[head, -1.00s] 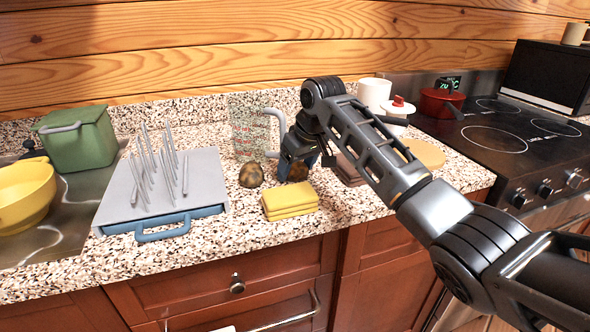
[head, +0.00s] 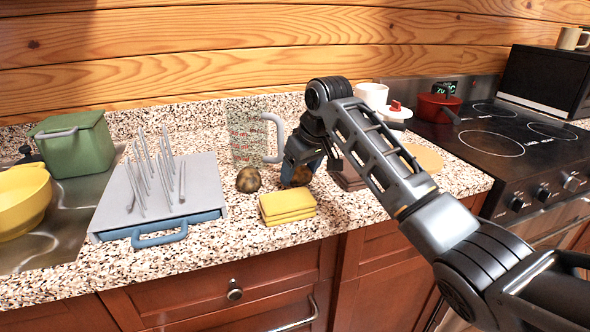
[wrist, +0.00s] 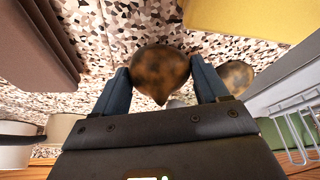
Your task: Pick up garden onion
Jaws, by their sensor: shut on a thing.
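A brown mottled onion (wrist: 160,72) with a pointed end sits between the two blue fingers of my gripper (wrist: 160,84) in the wrist view. The fingers are shut on its sides. In the head view this onion (head: 299,175) is partly hidden by my gripper (head: 303,163), low over the granite counter. I cannot tell whether it touches the counter. A second, similar brown mottled round thing (head: 249,179) rests on the counter just to the left; it also shows in the wrist view (wrist: 237,77).
Yellow folded cloths (head: 287,207) lie just in front. A clear measuring jug (head: 247,138) stands behind, and a grey rack (head: 205,180) with upright prongs is at left. A brown stack (head: 348,177) and a stove (head: 495,140) are to the right.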

